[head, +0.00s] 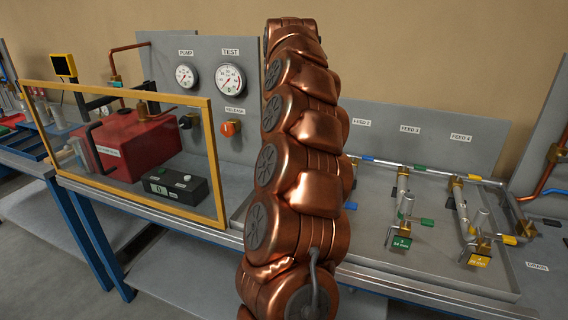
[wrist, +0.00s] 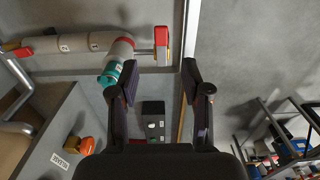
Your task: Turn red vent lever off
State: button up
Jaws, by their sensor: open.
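In the wrist view, a red lever (wrist: 161,44) with a pale edge sits at the end of a short metal stem. The stem joins a pale pipe elbow (wrist: 118,55) with a red band on top and a teal ring at its lower end. My gripper (wrist: 151,78) is open, its two dark fingers spread wide with nothing between them. The lever appears beyond the fingertips, between them and nearer the right one; I see no contact.
A grey panel carries gauges (head: 230,79) and an orange release knob (head: 229,128), also in the wrist view (wrist: 86,146). A yellow-framed clear screen (head: 212,165) stands before a red machine (head: 128,142). Pipes with valves (head: 404,205) fill the right bench tray.

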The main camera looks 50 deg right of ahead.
jog(key=shift+r, duration=1.25)
jog(key=s+a+f, duration=0.1)
jog(key=a+f, duration=0.1)
jog(key=a, duration=1.1)
jog(key=a+f, duration=0.2)
jog(key=a, duration=1.1)
jog(key=s+a+f+m, duration=0.1)
jog(key=s+a+f, duration=0.3)
jog(key=s, duration=0.2)
jog(key=s+a+f+m+g, duration=0.1)
jog(key=s+a+f, duration=0.3)
jog(key=s, duration=0.3)
jog(key=s+a+f+m, duration=0.1)
jog(key=s+a+f, duration=0.3)
jog(key=s+a, duration=0.1)
jog(key=shift+s+f+m+g, duration=0.15)
jog(key=shift+s+m+g, duration=0.2)
jog(key=shift+s, duration=0.5)
